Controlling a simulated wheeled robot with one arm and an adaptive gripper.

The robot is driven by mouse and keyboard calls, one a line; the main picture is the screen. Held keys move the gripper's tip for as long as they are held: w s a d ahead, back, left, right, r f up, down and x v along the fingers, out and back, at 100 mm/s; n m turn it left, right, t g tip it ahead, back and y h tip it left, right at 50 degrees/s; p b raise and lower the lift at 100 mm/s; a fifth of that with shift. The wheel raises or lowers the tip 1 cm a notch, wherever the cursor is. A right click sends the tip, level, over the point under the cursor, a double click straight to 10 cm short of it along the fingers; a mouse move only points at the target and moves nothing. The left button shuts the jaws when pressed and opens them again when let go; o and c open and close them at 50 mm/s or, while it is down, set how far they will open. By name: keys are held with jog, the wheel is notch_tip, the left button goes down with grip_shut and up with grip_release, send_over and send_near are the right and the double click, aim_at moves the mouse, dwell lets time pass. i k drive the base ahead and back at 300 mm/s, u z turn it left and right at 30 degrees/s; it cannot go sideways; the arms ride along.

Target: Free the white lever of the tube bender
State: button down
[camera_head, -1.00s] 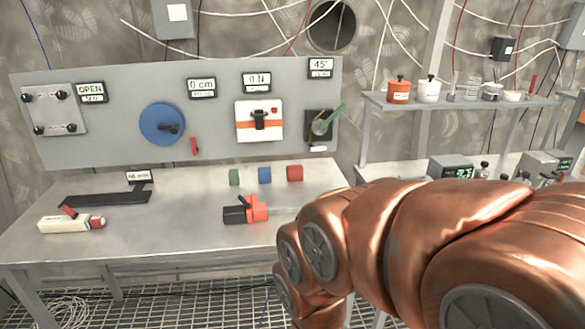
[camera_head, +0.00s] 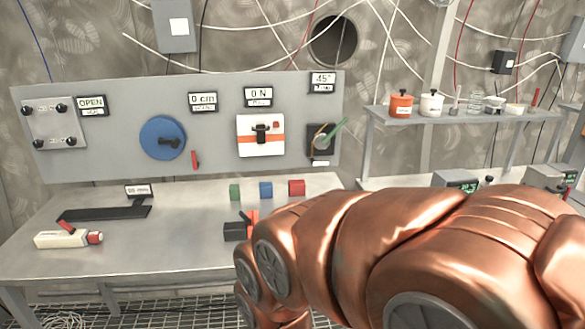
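A panel (camera_head: 215,93) with several devices stands at the back of a steel table (camera_head: 75,257). I cannot tell for sure whether this is the tube bender, and I make out no clearly white lever. A black and orange-red tool (camera_head: 235,231) lies on the table, partly hidden by my copper arm. My gripper is not in view.
A blue wheel (camera_head: 161,138) and a white and orange box (camera_head: 260,135) are on the panel. Green (camera_head: 235,192), blue (camera_head: 266,190) and red (camera_head: 297,187) blocks stand on the table. A white device with a red lever (camera_head: 66,239) lies at left. A shelf (camera_head: 470,115) holds pots at right.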

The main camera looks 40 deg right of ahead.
aim_at(313, 163)
jog(key=u, duration=0.35)
jog(key=i, duration=0.8)
jog(key=z, duration=0.5)
jog(key=i, duration=0.85)
jog(key=z, duration=0.75)
